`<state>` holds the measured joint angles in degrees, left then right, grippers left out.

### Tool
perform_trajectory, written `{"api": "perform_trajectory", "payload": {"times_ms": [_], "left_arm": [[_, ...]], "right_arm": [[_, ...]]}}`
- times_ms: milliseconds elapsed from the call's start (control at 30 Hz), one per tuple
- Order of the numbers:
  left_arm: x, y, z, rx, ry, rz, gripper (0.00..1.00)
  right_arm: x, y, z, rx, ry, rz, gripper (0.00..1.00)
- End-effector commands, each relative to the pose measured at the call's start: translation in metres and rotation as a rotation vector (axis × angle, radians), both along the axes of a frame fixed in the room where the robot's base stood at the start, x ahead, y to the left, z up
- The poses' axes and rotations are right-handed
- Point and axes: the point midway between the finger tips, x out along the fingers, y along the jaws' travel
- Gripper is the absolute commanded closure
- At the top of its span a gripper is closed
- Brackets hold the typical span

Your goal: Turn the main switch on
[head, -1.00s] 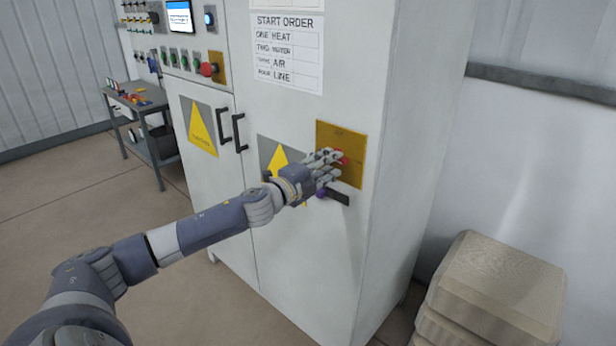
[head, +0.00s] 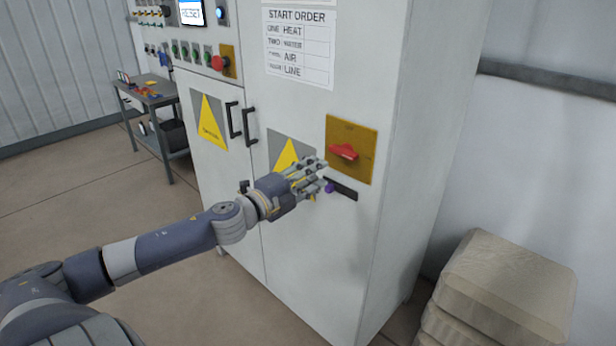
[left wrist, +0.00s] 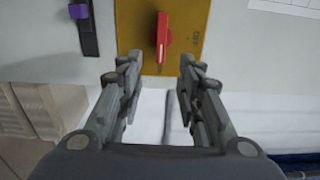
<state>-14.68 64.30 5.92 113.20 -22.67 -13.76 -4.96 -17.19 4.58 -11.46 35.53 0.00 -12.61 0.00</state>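The main switch is a red rotary handle (head: 343,152) on a yellow plate (head: 363,135) on the cabinet door. In the head view the handle lies about horizontal. In the left wrist view the red handle (left wrist: 162,36) stands upright in the picture on the yellow plate (left wrist: 190,20). My left gripper (head: 318,172) is below and left of the handle, apart from it. In the left wrist view its fingers (left wrist: 159,66) are spread and empty, with the handle beyond the gap between them. The right gripper is not in view.
A dark bar with a purple knob (head: 329,187) sits just below the plate. Black door handles (head: 250,125) and yellow warning triangles (head: 287,155) are on the doors. A control panel, a side table (head: 160,100) and stacked beige sacks (head: 510,280) stand around.

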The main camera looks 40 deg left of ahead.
Motion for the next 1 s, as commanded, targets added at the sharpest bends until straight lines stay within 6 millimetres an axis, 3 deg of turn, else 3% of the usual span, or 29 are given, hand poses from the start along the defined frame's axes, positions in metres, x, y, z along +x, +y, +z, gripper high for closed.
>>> {"api": "perform_trajectory", "payload": {"times_ms": [300, 867, 1000], "left_arm": [[-0.013, 0.001, 0.0, 0.003, 0.0, 0.0, 0.67], [-0.013, 0.002, 0.0, 0.002, 0.0, 0.001, 0.67], [-0.013, 0.015, -0.017, -0.027, 0.025, 0.033, 0.67]], "right_arm": [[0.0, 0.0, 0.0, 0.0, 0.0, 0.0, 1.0], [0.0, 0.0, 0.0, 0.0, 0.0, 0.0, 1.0], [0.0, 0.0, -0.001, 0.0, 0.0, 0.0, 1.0]]}}
